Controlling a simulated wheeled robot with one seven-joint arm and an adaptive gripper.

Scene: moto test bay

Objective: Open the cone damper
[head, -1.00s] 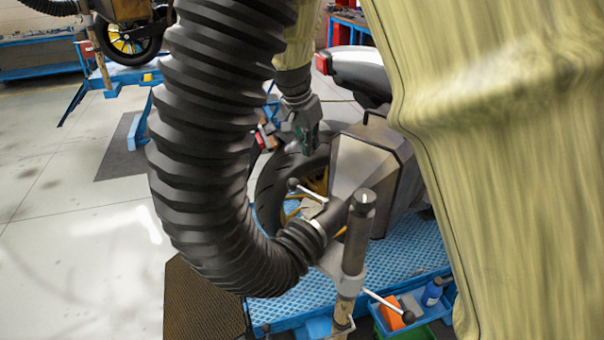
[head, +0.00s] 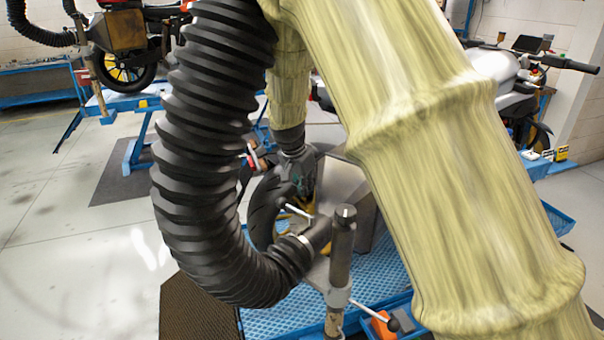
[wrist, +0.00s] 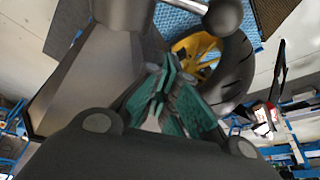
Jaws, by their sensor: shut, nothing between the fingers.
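The cone (head: 342,184) is a grey box-like hood behind the motorcycle's rear wheel, partly hidden by my arm. A black ribbed hose (head: 205,150) joins it through a short dark pipe. The damper lever (head: 298,213), a thin silver rod, shows beside that pipe. In the wrist view, a silver rod with a dark rounded knob (wrist: 225,18) shows at the top edge, apart from my fingers. My gripper (head: 304,194) points down just above the lever. It is shut and empty, its teal fingertips together in the wrist view (wrist: 165,92). Whether it touches the lever I cannot tell.
An upright post (head: 341,250) with a clamp handle stands just right of the pipe. The rear tyre (head: 262,212) is close behind my gripper. A blue lift platform (head: 375,272) lies below, with a tray at its front. Open floor (head: 95,250) is at the left.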

